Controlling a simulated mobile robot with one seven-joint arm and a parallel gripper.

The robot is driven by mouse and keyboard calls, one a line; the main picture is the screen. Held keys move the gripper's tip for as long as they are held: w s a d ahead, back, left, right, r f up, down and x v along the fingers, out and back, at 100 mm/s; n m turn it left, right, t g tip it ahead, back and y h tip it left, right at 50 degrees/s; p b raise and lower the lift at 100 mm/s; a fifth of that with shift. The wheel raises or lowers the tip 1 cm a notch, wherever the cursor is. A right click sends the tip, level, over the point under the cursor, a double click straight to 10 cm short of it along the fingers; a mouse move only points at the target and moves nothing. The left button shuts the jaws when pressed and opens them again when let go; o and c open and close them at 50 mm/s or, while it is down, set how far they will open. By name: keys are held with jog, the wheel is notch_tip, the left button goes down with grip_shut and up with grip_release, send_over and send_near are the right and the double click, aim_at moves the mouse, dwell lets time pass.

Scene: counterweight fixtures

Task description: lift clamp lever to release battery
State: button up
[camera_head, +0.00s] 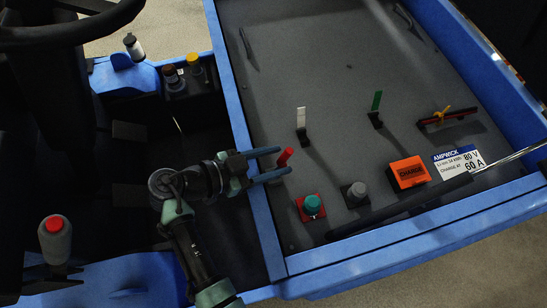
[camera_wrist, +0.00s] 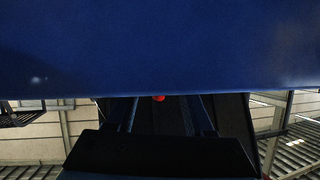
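A short lever with a red tip (camera_head: 284,157) stands on the grey panel near its left blue edge; it could be the clamp lever. My gripper (camera_head: 275,163) reaches over that edge from the left, its two blue fingers apart. The red tip lies at the fingertips, roughly between them; contact cannot be told. In the wrist view a small red spot (camera_wrist: 159,98) shows between the fingers below a wide blue surface. A white lever (camera_head: 301,119) and a green lever (camera_head: 376,103) stand farther back. The grey panel (camera_head: 330,65), perhaps the battery top, carries an AMPWICK label (camera_head: 459,162).
A teal knob (camera_head: 312,205) on a red base, a grey knob (camera_head: 356,191) and an orange CHARGE box (camera_head: 408,172) stand near the front. A yellow-topped red bar (camera_head: 447,117) is at the right. The blue frame (camera_head: 237,110) rims the panel. A steering wheel (camera_head: 70,32) is upper left.

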jog(key=shift+a, duration=0.15)
jog(key=v, duration=1.3)
jog(key=shift+b, duration=0.3)
jog(key=shift+c, duration=0.2)
